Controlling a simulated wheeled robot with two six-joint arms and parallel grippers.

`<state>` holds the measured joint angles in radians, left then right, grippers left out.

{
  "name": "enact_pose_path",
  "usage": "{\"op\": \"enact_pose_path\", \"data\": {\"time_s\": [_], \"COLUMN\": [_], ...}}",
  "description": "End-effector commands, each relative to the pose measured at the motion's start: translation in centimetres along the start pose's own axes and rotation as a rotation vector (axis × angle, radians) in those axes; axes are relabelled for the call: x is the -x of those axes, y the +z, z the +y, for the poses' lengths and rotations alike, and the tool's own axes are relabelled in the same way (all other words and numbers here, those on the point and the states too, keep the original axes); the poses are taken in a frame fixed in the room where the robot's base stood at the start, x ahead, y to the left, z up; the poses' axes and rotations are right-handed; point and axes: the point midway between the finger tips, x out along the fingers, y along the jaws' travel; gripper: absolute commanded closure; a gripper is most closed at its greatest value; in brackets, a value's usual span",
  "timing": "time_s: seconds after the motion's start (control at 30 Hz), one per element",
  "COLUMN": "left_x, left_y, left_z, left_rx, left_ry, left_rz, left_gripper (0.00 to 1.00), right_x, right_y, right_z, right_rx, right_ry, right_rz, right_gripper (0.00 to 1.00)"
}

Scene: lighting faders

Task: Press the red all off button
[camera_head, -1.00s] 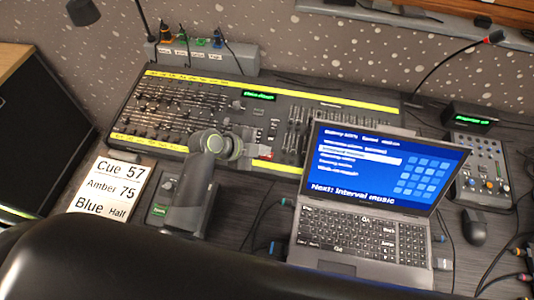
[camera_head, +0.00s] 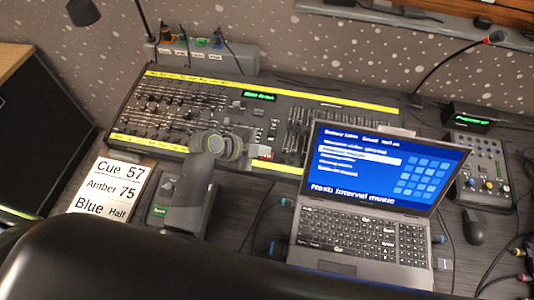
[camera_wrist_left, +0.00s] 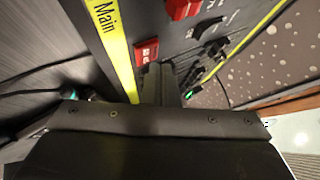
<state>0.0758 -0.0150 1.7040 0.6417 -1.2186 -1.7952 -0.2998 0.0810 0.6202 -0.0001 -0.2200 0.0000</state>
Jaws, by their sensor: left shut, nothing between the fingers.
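The red all off button (camera_wrist_left: 146,51), with small white lettering, shows in the left wrist view beside the yellow "Main" strip of the lighting desk. In the head view it is a small red patch (camera_head: 264,152) at the desk's front edge, partly covered by the gripper. My left gripper (camera_wrist_left: 161,82) is shut and empty. Its tips are right by the button, overlapping its lower right edge in the wrist view; I cannot tell whether they touch it. In the head view the gripper (camera_head: 250,150) is dark against the desk. My right gripper is not in view.
Another red control (camera_wrist_left: 181,8) and a black rocker switch (camera_wrist_left: 210,29) sit near the button. The open laptop (camera_head: 375,200) stands close on the right. A cue sheet (camera_head: 108,188) lies at left. Faders (camera_head: 175,105) cover the desk's left part.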

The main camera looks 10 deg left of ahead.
Motion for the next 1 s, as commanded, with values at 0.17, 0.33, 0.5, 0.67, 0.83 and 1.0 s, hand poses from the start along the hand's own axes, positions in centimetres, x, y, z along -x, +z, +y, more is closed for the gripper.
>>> {"op": "enact_pose_path", "data": {"time_s": [0.17,0.33,0.5,0.67,0.83,1.0], "left_x": [0.0,0.0,-0.06,-0.47,-0.65,-0.61], "left_y": [0.0,0.0,0.04,0.34,0.47,0.45], "left_z": [0.0,0.0,0.05,0.36,0.46,0.44], "left_rx": [0.0,0.0,0.0,0.0,0.0,0.0], "left_ry": [0.0,0.0,0.0,0.0,-0.001,0.0], "left_rz": [0.0,0.0,0.0,0.0,0.0,0.0], "left_gripper": [1.0,1.0,1.0,1.0,1.0,1.0], "right_x": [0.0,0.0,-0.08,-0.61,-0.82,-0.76], "right_y": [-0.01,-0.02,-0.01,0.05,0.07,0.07], "right_z": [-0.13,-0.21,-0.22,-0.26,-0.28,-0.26], "right_rx": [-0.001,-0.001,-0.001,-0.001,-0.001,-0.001], "right_ry": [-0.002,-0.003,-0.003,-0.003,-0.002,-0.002], "right_rz": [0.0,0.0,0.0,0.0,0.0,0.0], "right_gripper": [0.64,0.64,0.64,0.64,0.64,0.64]}}
